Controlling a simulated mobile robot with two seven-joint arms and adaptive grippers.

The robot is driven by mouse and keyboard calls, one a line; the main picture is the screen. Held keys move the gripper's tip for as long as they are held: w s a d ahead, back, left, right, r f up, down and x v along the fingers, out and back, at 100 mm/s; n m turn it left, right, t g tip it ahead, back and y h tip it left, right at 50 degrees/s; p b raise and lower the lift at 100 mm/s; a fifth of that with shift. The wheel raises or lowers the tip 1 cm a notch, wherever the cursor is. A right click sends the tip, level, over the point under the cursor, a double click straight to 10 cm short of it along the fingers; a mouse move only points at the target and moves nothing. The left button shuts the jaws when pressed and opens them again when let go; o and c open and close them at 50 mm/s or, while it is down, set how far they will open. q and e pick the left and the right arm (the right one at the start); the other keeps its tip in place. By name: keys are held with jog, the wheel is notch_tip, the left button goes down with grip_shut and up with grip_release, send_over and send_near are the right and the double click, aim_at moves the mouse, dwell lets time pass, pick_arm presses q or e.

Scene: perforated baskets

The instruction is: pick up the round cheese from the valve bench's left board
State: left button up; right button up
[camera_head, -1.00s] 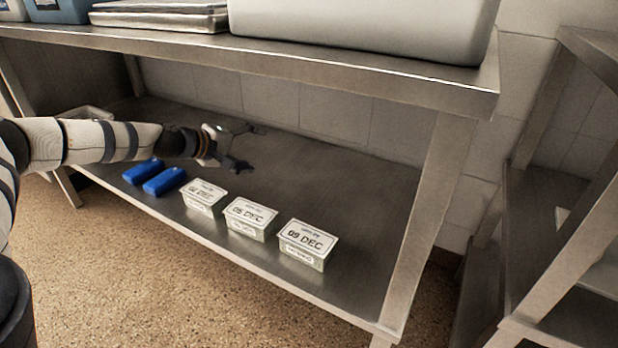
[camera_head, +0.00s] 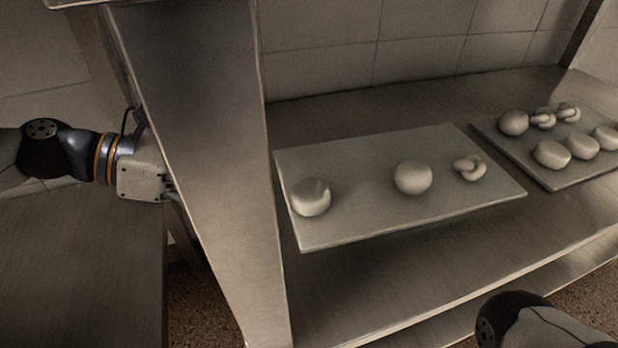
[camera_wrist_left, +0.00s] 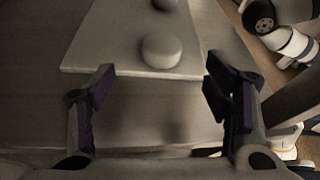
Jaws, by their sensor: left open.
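The left board (camera_head: 350,225) lies on the bench shelf, a pale flat slab. A pale, round, flattened piece that looks like the round cheese (camera_head: 310,197) sits near its left end; a ball (camera_head: 413,178) and a knotted piece (camera_head: 469,168) sit farther right. My left gripper (camera_head: 145,172) is left of the bench post, its fingers mostly hidden behind it. In the left wrist view my left gripper (camera_wrist_left: 160,90) is open and empty. The cheese (camera_wrist_left: 161,50) shows beyond and between the fingertips, apart from both. My right gripper is out of view.
The wide metal post (camera_head: 215,150) stands between my left gripper and the board in the head view. A second board (camera_head: 560,185) with several pale pieces lies to the right. Bare shelf (camera_head: 430,255) shows in front of the left board.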

aim_at(299, 190)
pick_arm(q)
jog(key=b+x, duration=0.1)
jog(key=x, duration=0.2)
jog(key=b+x, duration=0.1)
jog(key=x, duration=0.2)
jog(key=b+x, duration=0.1)
jog(key=x, duration=0.2)
jog(key=shift+s+f, duration=0.2)
jog(key=shift+f, duration=0.2)
jog(key=shift+d+b, duration=0.2)
jog(key=shift+b, duration=0.1)
jog(key=shift+r, duration=0.1)
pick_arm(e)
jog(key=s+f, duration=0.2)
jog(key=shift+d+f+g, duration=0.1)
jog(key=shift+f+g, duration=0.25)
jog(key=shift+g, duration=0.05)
pick_arm(q)
jog(key=c, duration=1.4)
jog(key=shift+o, duration=0.2)
